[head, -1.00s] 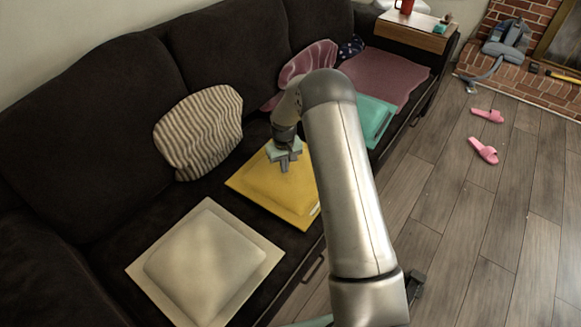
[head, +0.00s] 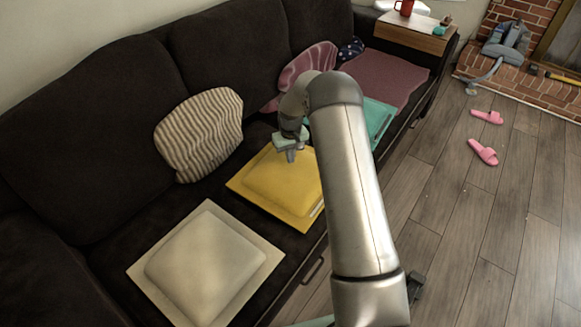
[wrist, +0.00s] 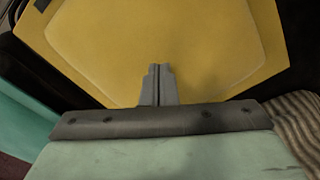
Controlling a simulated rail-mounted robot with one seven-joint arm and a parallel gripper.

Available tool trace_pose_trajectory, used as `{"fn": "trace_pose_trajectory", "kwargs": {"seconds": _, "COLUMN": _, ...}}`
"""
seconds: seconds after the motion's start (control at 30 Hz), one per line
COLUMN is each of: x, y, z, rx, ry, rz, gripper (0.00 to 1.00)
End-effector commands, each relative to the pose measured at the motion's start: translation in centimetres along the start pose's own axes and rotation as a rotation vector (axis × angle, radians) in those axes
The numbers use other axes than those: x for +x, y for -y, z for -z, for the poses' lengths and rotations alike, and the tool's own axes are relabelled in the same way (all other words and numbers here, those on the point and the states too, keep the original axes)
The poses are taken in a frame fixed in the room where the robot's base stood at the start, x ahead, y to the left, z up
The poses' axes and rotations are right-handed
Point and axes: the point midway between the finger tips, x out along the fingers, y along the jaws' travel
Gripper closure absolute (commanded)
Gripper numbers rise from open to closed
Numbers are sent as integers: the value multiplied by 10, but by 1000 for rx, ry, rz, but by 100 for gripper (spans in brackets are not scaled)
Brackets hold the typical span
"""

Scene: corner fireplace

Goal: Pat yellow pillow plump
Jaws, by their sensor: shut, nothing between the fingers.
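The yellow pillow (head: 272,188) lies flat on the dark sofa seat, with a raised middle and a flat border. Part of it is hidden behind my arm in the head view. In the wrist view the yellow pillow (wrist: 170,45) fills most of the upper picture. My gripper (head: 291,158) is over the pillow's far part, pointing down. Its fingers (wrist: 157,72) are together and hold nothing. I cannot tell whether the fingertips touch the pillow or hover just above it.
A cream pillow (head: 205,263) lies nearer on the seat, and a teal one (head: 378,118) lies beyond the yellow pillow. A striped cushion (head: 198,135) leans on the backrest. Pink slippers (head: 483,152) lie on the open floor. A side table (head: 405,36) stands at the sofa's far end.

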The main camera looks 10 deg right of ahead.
Motion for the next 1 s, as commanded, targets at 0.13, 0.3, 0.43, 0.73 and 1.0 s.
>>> {"fn": "trace_pose_trajectory", "kwargs": {"seconds": 0.13, "x": 1, "y": 0, "z": 0, "rx": 0, "ry": 0, "rz": 0, "gripper": 100}}
{"fn": "trace_pose_trajectory", "kwargs": {"seconds": 0.3, "x": 8, "y": 0, "z": 0, "rx": 0, "ry": 0, "rz": 0, "gripper": 100}}
{"fn": "trace_pose_trajectory", "kwargs": {"seconds": 0.43, "x": 15, "y": 0, "z": 0, "rx": 0, "ry": 0, "rz": 0, "gripper": 100}}
{"fn": "trace_pose_trajectory", "kwargs": {"seconds": 0.73, "x": 30, "y": 0, "z": 0, "rx": 0, "ry": 0, "rz": 0, "gripper": 100}}
{"fn": "trace_pose_trajectory", "kwargs": {"seconds": 1.0, "x": 24, "y": -4, "z": 3, "rx": 1, "ry": -2, "rz": -1, "gripper": 100}}
